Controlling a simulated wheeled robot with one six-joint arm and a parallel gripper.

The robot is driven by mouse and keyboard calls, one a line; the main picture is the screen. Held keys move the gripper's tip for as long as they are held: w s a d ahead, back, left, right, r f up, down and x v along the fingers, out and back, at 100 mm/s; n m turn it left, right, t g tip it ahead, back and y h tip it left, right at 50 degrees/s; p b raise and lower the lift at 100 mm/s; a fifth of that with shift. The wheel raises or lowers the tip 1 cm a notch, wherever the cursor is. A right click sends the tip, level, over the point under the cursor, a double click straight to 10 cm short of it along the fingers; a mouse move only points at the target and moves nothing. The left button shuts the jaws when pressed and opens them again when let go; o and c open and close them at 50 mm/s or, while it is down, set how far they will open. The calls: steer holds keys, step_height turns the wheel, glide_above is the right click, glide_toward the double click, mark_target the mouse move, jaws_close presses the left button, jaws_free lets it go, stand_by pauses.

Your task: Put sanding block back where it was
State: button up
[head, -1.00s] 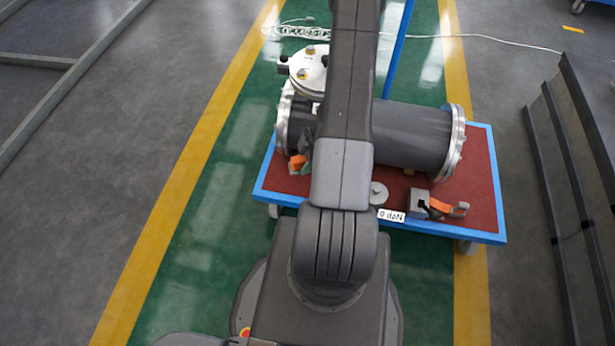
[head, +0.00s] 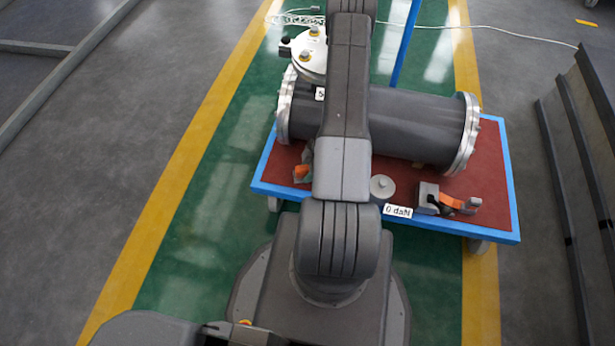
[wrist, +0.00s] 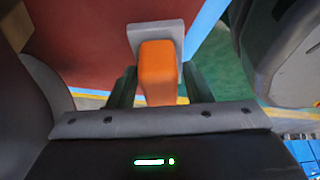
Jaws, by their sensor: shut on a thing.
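The sanding block, an orange grip on a pale grey plate, shows in the wrist view (wrist: 158,72) between the two dark green fingers of my gripper (wrist: 160,78). My gripper is shut on the orange grip. The grey plate is at the far end, over the red table top. In the head view the orange of the block (head: 302,171) shows at the left part of the table, just left of my arm. My arm hides most of the gripper there. Whether the block touches the table cannot be told.
The blue-edged red table (head: 497,180) carries a dark flanged cylinder (head: 415,125) behind the block. A white-capped fitting (head: 309,55) stands at its left end. A grey round weight (head: 382,188), a "0 daN" label (head: 397,211) and an orange-and-grey clamp-like tool (head: 448,202) are along the front.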

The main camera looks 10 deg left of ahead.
steer(key=shift+f+b, duration=0.5)
steer(key=shift+f, duration=1.2)
steer(key=shift+f, duration=0.2)
steer(key=o, duration=1)
steer(key=shift+o, duration=0.2)
steer(key=shift+r, duration=0.1)
steer(key=p+v, duration=0.5)
steer(key=v, duration=0.7)
steer(key=shift+p, duration=0.4)
steer(key=shift+a+r, duration=0.1)
steer(key=shift+r, duration=0.05)
